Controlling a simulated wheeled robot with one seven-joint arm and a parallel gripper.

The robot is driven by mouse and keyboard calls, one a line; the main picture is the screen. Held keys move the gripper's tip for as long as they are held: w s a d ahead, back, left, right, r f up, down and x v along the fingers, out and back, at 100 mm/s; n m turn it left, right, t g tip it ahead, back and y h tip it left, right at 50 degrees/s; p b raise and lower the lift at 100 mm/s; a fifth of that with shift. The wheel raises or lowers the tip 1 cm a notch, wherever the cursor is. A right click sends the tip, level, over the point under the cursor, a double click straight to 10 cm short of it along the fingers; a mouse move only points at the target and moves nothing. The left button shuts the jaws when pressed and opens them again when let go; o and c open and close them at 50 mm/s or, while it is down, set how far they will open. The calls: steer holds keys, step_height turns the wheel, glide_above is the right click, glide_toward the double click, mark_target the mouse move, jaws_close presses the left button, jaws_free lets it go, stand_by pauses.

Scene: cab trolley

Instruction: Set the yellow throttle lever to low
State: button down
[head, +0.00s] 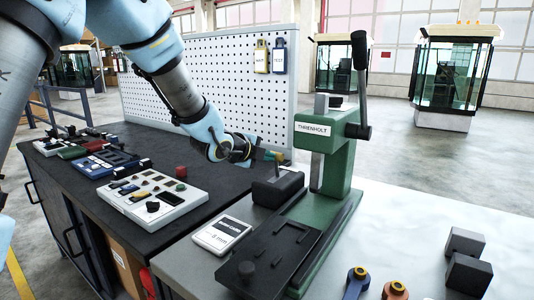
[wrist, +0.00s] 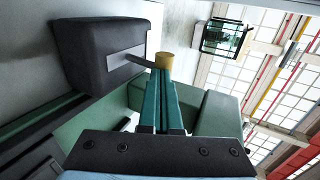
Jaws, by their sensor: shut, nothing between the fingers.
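The throttle lever shows in the wrist view as a thin grey stalk coming out of a dark box (wrist: 95,45), with a yellow-brown knob (wrist: 164,60) at its end. In the head view the dark box (head: 277,188) stands beside the green press, and the knob area is small and partly hidden by my gripper. My gripper (wrist: 164,78) has teal fingers closed together, with nothing between them. Their tips are right at the knob; I cannot tell whether they touch it. In the head view my gripper (head: 262,154) is above the box. No low marking is readable.
A green press (head: 330,165) labelled THRENHOLT, with a tall dark handle (head: 360,85), stands close right of my gripper. A white pegboard (head: 215,80) is behind. A control panel (head: 152,193) lies left, and a white-labelled box (head: 222,235) lies in front.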

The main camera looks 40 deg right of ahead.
steer(key=shift+d+r+y+p, duration=0.2)
steer(key=shift+y+p, duration=0.3)
steer(key=shift+p, duration=0.25)
steer(key=shift+w+d+r+g+y+p, duration=0.2)
steer(key=shift+g+y+p, duration=0.15)
steer(key=shift+p, duration=0.3)
steer(key=shift+d+f+p, duration=0.1)
steer(key=shift+d+p, duration=0.05)
steer(key=shift+p, duration=0.15)
steer(key=shift+w+d+r, duration=0.1)
steer(key=shift+w+d, duration=0.1)
steer(key=shift+d, duration=0.7)
steer(key=shift+w+d+r, duration=0.15)
steer(key=shift+w+d, duration=0.1)
steer(key=shift+d, duration=0.6)
steer(key=shift+w+d+r, duration=0.1)
steer(key=shift+w+d, duration=0.1)
steer(key=shift+d, duration=0.7)
steer(key=shift+r, duration=0.1)
